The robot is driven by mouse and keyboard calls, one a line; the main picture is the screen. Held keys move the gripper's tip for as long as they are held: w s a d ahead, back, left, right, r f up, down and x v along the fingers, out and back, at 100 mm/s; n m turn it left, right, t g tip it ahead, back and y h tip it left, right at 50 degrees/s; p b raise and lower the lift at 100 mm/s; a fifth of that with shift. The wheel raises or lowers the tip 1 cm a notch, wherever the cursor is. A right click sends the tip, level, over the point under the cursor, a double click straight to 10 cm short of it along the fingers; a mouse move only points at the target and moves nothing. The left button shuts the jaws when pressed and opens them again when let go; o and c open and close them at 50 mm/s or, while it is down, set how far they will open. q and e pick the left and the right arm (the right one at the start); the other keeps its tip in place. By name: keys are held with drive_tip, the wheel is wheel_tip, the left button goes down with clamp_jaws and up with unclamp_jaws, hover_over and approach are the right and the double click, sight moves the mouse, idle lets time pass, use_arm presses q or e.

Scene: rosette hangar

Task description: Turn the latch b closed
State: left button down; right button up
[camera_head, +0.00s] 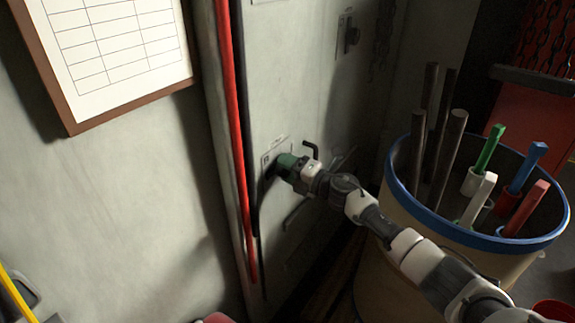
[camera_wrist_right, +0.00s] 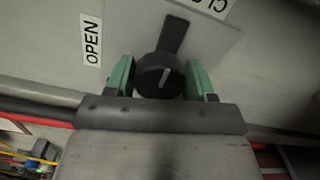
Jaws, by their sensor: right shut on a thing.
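The latch (camera_wrist_right: 160,73) is a dark round hub with a flat lever on the grey panel. In the right wrist view its lever points up and slightly right, between the OPEN label (camera_wrist_right: 91,41) on the left and a partly cut-off label, reading "CL", (camera_wrist_right: 212,4) at the top. My right gripper (camera_head: 284,164) has green fingers, one on each side of the hub, and is shut on it. In the head view the fingers and wrist hide most of this latch. My left gripper is in neither view.
A similar dark latch (camera_head: 351,36) sits higher on the panel. A red vertical strip (camera_head: 232,110) runs left of the gripper. A blue-rimmed drum (camera_head: 400,185) holding bars and coloured handles stands right, close to my right arm. A framed chart (camera_head: 115,45) hangs upper left.

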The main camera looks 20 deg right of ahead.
drive_tip(key=shift+m, duration=0.4)
drive_tip(key=o, duration=0.9)
drive_tip(key=b+v, duration=0.2)
drive_tip(key=v, duration=0.8)
drive_tip(key=shift+s+d, duration=0.3)
